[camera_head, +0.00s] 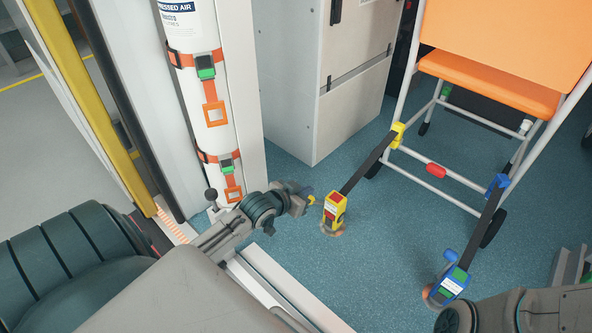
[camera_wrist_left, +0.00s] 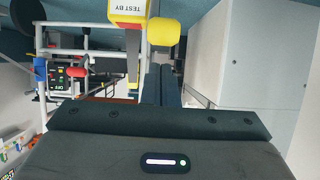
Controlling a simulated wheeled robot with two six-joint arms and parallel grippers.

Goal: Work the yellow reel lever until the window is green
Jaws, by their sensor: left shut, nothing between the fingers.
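The yellow reel (camera_head: 335,212) stands on the blue floor at the lower end of a dark strap, with a red patch (camera_head: 336,197) on its top face. Its yellow lever knob (camera_head: 311,200) sticks out on the left side, towards my left gripper (camera_head: 304,202). In the left wrist view the knob (camera_wrist_left: 163,32) shows just beyond the tips of my left gripper (camera_wrist_left: 164,68), beside the reel's white label (camera_wrist_left: 127,17). The left gripper is shut and empty; I cannot tell whether it touches the knob. My right gripper is out of view.
A blue reel (camera_head: 452,285) with a green patch stands at right. Straps run from both reels to an orange wheeled chair (camera_head: 490,80). A grey cabinet (camera_head: 315,90) and a white air cylinder (camera_head: 213,105) stand behind. Blue floor is clear between the reels.

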